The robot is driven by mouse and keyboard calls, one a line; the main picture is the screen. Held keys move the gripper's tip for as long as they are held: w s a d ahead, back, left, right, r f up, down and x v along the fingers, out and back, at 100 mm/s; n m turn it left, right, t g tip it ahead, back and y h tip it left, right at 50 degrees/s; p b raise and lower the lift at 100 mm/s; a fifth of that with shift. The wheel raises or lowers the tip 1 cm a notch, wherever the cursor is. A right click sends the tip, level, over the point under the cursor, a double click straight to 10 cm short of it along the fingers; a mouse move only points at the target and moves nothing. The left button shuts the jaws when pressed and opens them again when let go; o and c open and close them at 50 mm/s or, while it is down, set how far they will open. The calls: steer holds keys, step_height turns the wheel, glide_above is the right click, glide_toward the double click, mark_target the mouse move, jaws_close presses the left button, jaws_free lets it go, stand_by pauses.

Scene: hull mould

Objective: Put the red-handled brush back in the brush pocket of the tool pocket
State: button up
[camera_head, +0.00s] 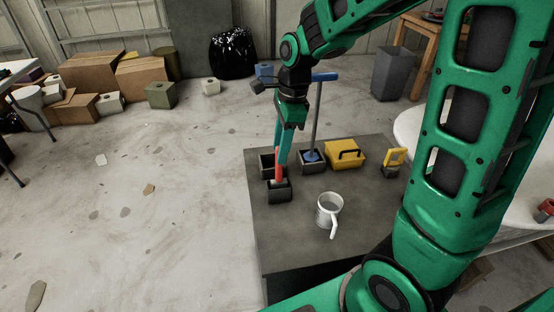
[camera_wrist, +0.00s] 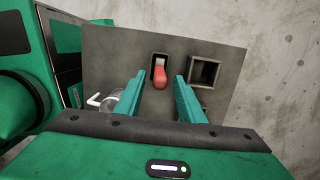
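The red-handled brush (camera_head: 278,168) stands handle up, slightly tilted, in the front dark square pocket (camera_head: 279,194) on the grey table. In the wrist view the red handle (camera_wrist: 160,78) points toward me, with a pale part below it inside the pocket (camera_wrist: 153,60). My gripper (camera_head: 282,158) reaches down from above, its teal fingers at the handle. In the wrist view my gripper (camera_wrist: 160,80) has its fingers apart, one on each side of the handle, with a visible gap on both sides. The brush's lower end is hidden in the pocket.
An empty square pocket (camera_wrist: 205,72) is beside the brush's pocket. A blue T-handled tool (camera_head: 317,115) stands in another holder. A yellow box (camera_head: 345,154), a yellow-framed item (camera_head: 396,158) and a white mug (camera_head: 329,211) share the table (camera_head: 290,235). The table's front is clear.

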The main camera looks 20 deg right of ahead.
steer(key=shift+d+r, duration=0.2)
steer(key=shift+r, duration=1.15)
steer(key=shift+d+r, duration=0.2)
steer(key=shift+r, duration=1.1)
steer(key=s+d+n, duration=0.7)
steer(key=s+d, duration=0.1)
steer(key=s, duration=0.4)
steer(key=s+d+f+n+h, duration=0.1)
steer(key=s+d+n, duration=0.5)
steer(key=s, duration=0.6)
steer(key=shift+d+n+g, duration=0.3)
steer(key=shift+d+n, duration=0.1)
steer(key=shift+d, duration=0.75)
steer(key=shift+s, duration=0.1)
